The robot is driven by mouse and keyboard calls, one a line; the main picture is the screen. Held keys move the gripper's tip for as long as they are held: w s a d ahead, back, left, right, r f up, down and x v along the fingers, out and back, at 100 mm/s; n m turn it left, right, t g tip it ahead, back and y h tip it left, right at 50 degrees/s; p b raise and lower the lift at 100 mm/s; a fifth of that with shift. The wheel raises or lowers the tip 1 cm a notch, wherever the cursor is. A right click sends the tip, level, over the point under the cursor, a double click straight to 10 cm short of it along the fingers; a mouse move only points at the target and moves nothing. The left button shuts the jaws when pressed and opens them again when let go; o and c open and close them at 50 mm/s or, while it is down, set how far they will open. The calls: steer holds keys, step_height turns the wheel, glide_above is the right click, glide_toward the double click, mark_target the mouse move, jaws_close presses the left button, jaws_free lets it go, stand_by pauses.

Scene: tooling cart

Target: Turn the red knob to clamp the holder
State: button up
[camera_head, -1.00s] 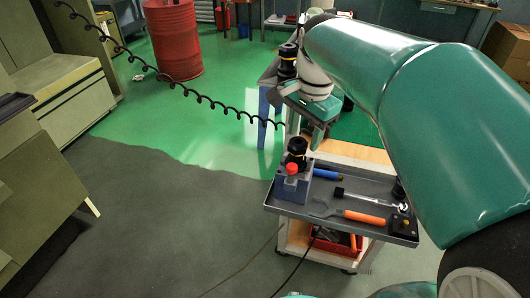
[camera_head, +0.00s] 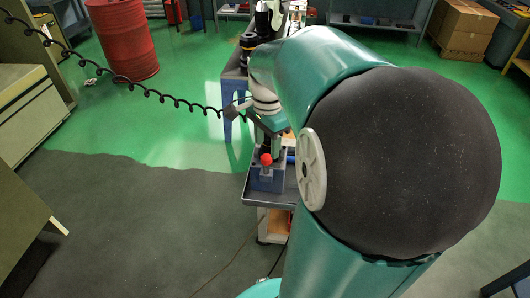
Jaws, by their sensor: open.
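The red knob (camera_head: 266,159) sits on the front of a blue-grey holder block (camera_head: 266,180). The block stands at the left end of the grey cart tray (camera_head: 258,201). A black part shows just behind the knob, mostly covered by my gripper. My gripper (camera_head: 262,132) is just above and behind the knob in the picture, with its jaws open. I cannot tell whether a finger touches the holder. My large teal arm hides most of the tray and the tools on it.
A bench with a blue leg (camera_head: 228,122) stands behind the cart, with a black tool holder (camera_head: 248,45) on it. A coiled black cable (camera_head: 140,86) hangs at left. A red barrel (camera_head: 122,40) and cardboard boxes (camera_head: 462,28) stand farther back. Floor left of the cart is clear.

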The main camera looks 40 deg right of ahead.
mark_target(267, 157)
step_height(267, 157, down, 4)
steer(key=shift+a+f, duration=0.1)
steer(key=shift+f, duration=0.05)
steer(key=c, duration=1)
